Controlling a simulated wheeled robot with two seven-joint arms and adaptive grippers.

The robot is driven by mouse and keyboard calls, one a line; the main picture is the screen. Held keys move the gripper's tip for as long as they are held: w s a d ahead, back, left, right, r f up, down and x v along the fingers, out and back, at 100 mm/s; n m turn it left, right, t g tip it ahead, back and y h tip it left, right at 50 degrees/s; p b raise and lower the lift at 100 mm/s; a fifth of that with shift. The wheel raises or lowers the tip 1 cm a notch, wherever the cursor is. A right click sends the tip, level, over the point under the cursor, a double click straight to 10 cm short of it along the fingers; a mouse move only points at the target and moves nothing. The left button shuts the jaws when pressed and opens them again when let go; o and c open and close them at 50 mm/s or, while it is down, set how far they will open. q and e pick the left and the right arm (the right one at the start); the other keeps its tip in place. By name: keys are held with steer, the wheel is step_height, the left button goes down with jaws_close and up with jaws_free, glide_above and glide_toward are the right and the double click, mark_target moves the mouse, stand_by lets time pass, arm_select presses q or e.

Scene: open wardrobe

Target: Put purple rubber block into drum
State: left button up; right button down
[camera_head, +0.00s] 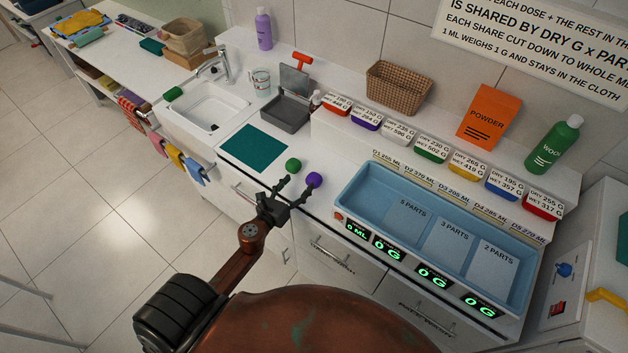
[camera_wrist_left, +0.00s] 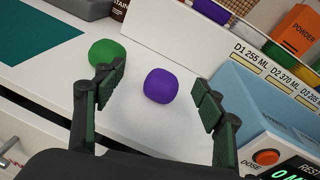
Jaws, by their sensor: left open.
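The purple rubber block (camera_head: 314,180), rounded in shape, rests on the white counter left of the blue tray. My left gripper (camera_head: 295,186) is open just in front of it. In the left wrist view the purple block (camera_wrist_left: 161,86) lies ahead, between the two spread fingers (camera_wrist_left: 156,92), with a gap on both sides. A green block (camera_head: 293,165) sits to its left, and in the wrist view the left finger partly overlaps that green block (camera_wrist_left: 105,52). I cannot identify a drum for certain in these views. My right gripper is not in view.
A blue sectioned tray (camera_head: 375,207) with displays stands to the right. A grey box (camera_head: 287,115) with a raised lid stands behind the blocks, beside a teal mat (camera_head: 253,146). A white shelf carries several labelled tubs, a wicker basket (camera_head: 398,88) and a green bottle (camera_head: 553,146).

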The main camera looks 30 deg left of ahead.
mark_target(314, 176)
arm_select(q)
steer(key=d+f+m, duration=0.1)
steer(key=w+d+f+m+h, duration=0.1)
steer(key=m, duration=0.1)
steer(key=shift+w+f+h, duration=0.1)
steer(key=shift+w+h, duration=0.2)
steer(key=shift+g, duration=0.3)
steer(key=x, duration=0.6)
steer(key=shift+w+a+p, duration=0.25)
steer(key=shift+w+p, duration=0.1)
steer(key=shift+c, duration=0.2)
steer(key=c, duration=1.3)
steer(key=shift+c, duration=0.6)
